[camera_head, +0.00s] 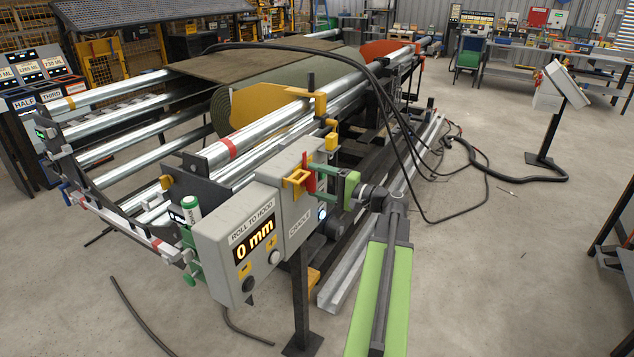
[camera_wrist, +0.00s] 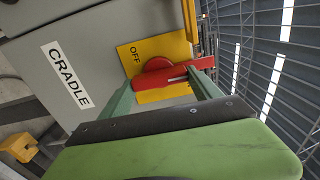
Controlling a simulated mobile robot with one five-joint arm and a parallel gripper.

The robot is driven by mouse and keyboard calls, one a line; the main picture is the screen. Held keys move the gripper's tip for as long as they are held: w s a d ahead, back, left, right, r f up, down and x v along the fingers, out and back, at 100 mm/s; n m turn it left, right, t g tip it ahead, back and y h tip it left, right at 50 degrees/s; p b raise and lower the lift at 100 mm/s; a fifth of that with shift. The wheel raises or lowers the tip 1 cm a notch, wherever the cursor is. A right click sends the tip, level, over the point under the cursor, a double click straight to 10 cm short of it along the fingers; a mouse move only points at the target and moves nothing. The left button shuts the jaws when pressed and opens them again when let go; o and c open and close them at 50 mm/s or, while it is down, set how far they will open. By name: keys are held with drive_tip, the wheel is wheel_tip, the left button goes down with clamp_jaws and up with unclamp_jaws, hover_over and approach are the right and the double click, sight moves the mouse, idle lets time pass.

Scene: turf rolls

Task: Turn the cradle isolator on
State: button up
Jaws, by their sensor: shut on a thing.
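The cradle isolator is a red handle (camera_head: 309,173) on a yellow plate (camera_head: 292,181), fixed to the side of a grey box (camera_head: 301,214) labelled CRADLE. In the wrist view the red handle (camera_wrist: 172,79) lies across the yellow plate (camera_wrist: 163,50), just beside the word OFF. My gripper (camera_head: 326,181) reaches in from the right with its green jaws at the handle. In the wrist view my gripper (camera_wrist: 163,82) is shut on the handle, a finger at each side. Part of the plate is hidden behind the handle and jaws.
A grey display box (camera_head: 237,242) reading 0 mm stands left of the isolator. Behind is the roller frame (camera_head: 262,139). Black cables (camera_head: 440,215) hang and lie to the right. A post with a tilted panel (camera_head: 565,84) stands far right, with open floor between.

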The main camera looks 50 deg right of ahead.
drive_tip(key=o, duration=1.4)
drive_tip(key=shift+s, duration=0.1)
drive_tip(key=v, duration=1.7)
drive_tip(key=shift+s, duration=0.15)
drive_tip(key=shift+f, duration=0.1)
